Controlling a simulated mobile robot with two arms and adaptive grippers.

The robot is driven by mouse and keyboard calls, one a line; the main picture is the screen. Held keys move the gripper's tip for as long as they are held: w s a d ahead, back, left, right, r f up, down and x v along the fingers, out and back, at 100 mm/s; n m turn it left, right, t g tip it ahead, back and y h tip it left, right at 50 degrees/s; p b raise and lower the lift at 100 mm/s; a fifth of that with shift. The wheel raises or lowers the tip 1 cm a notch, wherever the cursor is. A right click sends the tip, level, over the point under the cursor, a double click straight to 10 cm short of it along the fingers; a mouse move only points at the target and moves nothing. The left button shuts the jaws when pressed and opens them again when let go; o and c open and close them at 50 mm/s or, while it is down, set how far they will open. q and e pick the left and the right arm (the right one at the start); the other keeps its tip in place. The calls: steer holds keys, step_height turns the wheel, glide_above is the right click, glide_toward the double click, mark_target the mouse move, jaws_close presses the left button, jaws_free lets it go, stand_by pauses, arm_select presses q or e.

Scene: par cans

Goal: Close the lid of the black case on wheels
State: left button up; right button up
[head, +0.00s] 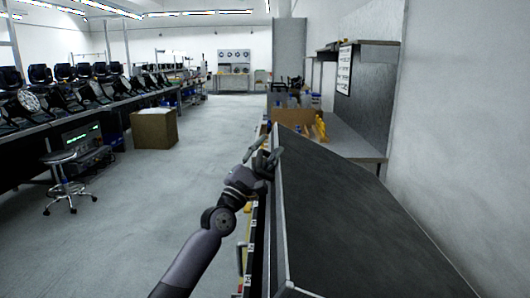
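The black case's lid (355,215) is a large dark panel with pale metal edging, filling the lower right of the head view. It is tilted, and its far corner stands high. The case body is mostly hidden behind the lid and my arm; its wheels are not visible. My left gripper (271,145) is at the lid's left edge near the far corner. Its fingers look spread apart, with nothing seen between them. I cannot tell whether it touches the lid. My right gripper is not in view.
A workbench (345,142) with a cardboard box (297,121) stands beyond the lid, against the right wall. A stool (66,185), a brown carton (154,128) and a long table of stage lights (110,98) are on the left. The floor between is clear.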

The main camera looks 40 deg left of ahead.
arm_select(q)
steer(key=shift+d+f, duration=0.1)
steer(key=shift+f, duration=0.05)
steer(key=shift+b+v, duration=0.5)
steer(key=shift+v, duration=2.15)
steer(key=shift+b+v, duration=0.55)
steer(key=shift+v, duration=1.2)
steer(key=b, duration=0.6)
glide_toward(257, 167)
steer(key=f, duration=0.1)
steer(key=a+f, duration=0.1)
steer(key=s+f, duration=0.1)
steer(key=f, duration=0.1)
steer(key=shift+a, duration=0.35)
